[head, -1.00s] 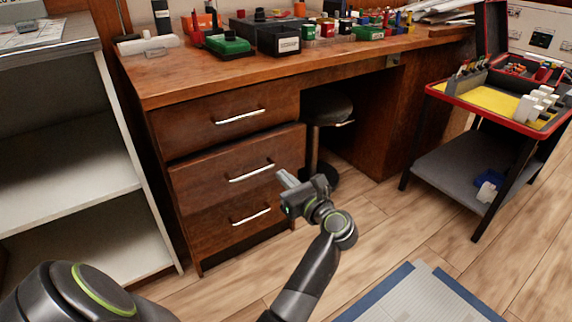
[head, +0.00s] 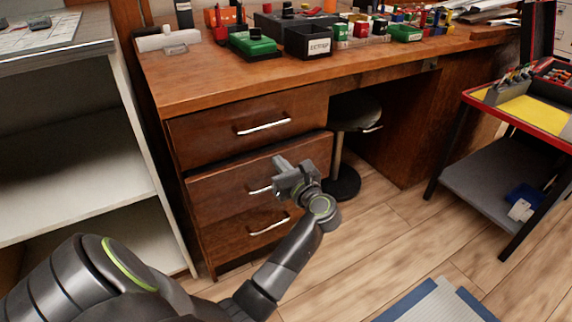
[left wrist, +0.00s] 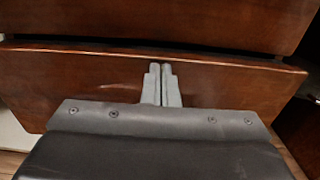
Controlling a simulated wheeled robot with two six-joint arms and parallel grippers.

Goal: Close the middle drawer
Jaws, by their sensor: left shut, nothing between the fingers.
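The middle drawer (head: 222,192) of the brown wooden desk stands out a little from the drawer above it. It also shows in the left wrist view (left wrist: 90,80), with its top edge standing forward of the panel above. My left gripper (head: 279,173) is shut and empty in front of this drawer. It covers the right part of the drawer's silver handle (head: 259,191). In the left wrist view the shut fingertips (left wrist: 162,68) lie before the drawer front, close below its top edge. I cannot tell whether they touch it. My right gripper is out of view.
The top drawer (head: 225,137) and bottom drawer (head: 225,238) have silver handles. A round stool (head: 357,112) stands in the knee space. A white shelf unit (head: 70,165) is at left, a red-rimmed cart (head: 485,180) at right. Wooden floor (head: 385,235) is clear between.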

